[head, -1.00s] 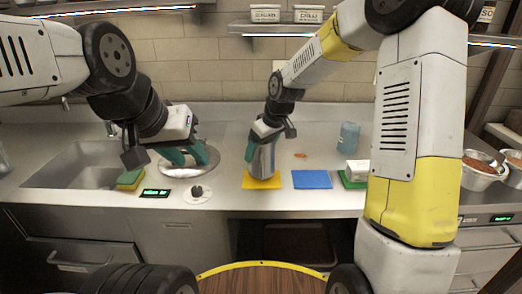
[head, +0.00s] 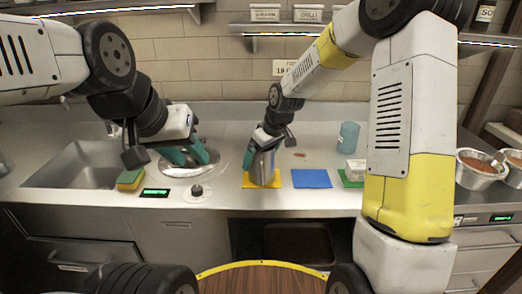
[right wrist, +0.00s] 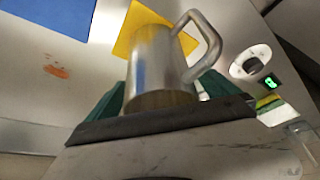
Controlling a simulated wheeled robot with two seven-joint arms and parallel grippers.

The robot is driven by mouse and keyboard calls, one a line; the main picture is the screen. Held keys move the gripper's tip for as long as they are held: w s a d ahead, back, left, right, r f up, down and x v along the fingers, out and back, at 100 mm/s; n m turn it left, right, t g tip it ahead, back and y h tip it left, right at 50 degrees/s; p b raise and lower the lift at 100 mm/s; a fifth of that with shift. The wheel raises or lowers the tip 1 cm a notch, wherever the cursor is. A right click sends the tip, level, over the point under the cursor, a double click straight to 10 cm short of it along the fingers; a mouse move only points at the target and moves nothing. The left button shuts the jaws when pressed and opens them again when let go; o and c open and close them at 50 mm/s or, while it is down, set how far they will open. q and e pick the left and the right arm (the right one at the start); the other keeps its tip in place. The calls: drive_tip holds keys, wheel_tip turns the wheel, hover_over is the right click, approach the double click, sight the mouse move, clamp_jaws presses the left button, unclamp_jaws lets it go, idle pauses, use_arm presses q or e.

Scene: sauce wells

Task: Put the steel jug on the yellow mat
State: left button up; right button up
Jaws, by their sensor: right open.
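The steel jug (head: 263,168) stands upright on the yellow mat (head: 248,184) on the counter. In the right wrist view the jug (right wrist: 155,62) has its rim near the camera and its handle to the right, with the yellow mat (right wrist: 128,32) behind its base. My right gripper (head: 263,146) is at the top of the jug. Its green fingers (right wrist: 162,92) are open, one on each side of the jug. My left gripper (head: 189,155) is open and empty in front of a round metal disc (head: 212,166) to the left.
A blue mat (head: 311,179) lies right of the yellow mat, then a green mat (head: 347,180) with a whitish block (head: 355,169). A blue container (head: 348,136) stands behind. A sink (head: 85,165) and a green-yellow sponge (head: 130,180) are at left. A small knob (head: 196,191) is at the front edge.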

drive_tip(key=v, duration=1.2)
drive_tip(key=s+d+r+m+t, duration=0.1)
drive_tip(key=s+d+r+m, duration=0.1)
drive_tip(key=s, duration=0.6)
drive_tip(key=s+d+r+m+t, duration=0.1)
drive_tip(key=s+d+r+m, duration=0.1)
drive_tip(key=s+d, duration=0.3)
drive_tip(key=s+d+r+m+t+h, duration=0.1)
drive_tip(key=s+d+r+m, duration=0.2)
drive_tip(key=s, duration=0.7)
drive_tip(key=shift+s+d+m, duration=0.3)
drive_tip(key=shift+d+m, duration=0.3)
drive_tip(key=shift+m, duration=0.1)
